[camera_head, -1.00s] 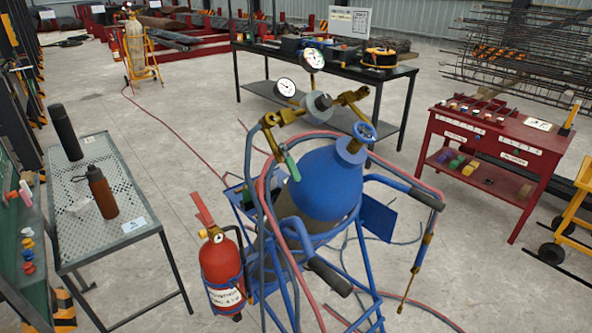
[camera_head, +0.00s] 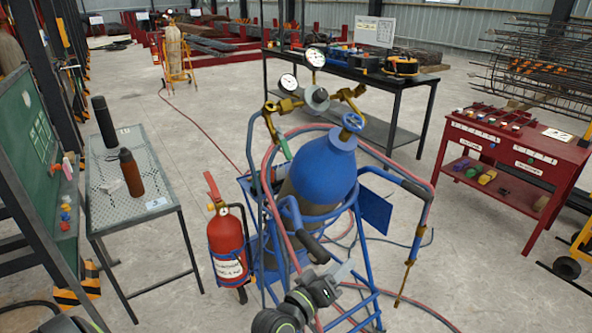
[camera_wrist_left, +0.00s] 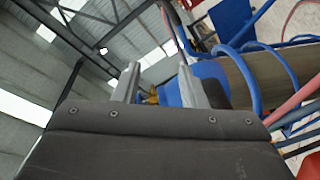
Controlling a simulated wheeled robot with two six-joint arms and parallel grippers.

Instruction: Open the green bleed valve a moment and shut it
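The green bleed valve (camera_head: 285,148) is a small green lever below the brass fitting on the left of the regulator (camera_head: 316,98), above the blue gas cylinder (camera_head: 325,170). Hoses partly cover it. My left gripper (camera_head: 343,271) is low in front of the cylinder cart, well below the valve and touching nothing that I can make out. In the left wrist view its two fingers (camera_wrist_left: 158,88) stand apart with nothing held between them; the blue cylinder and a bit of brass show beyond. My right gripper is not in view.
A blue tubular cart (camera_head: 375,300) with red and blue hoses surrounds the cylinder. A red fire extinguisher (camera_head: 227,245) hangs on its left. A torch (camera_head: 410,265) hangs on the cart's right.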

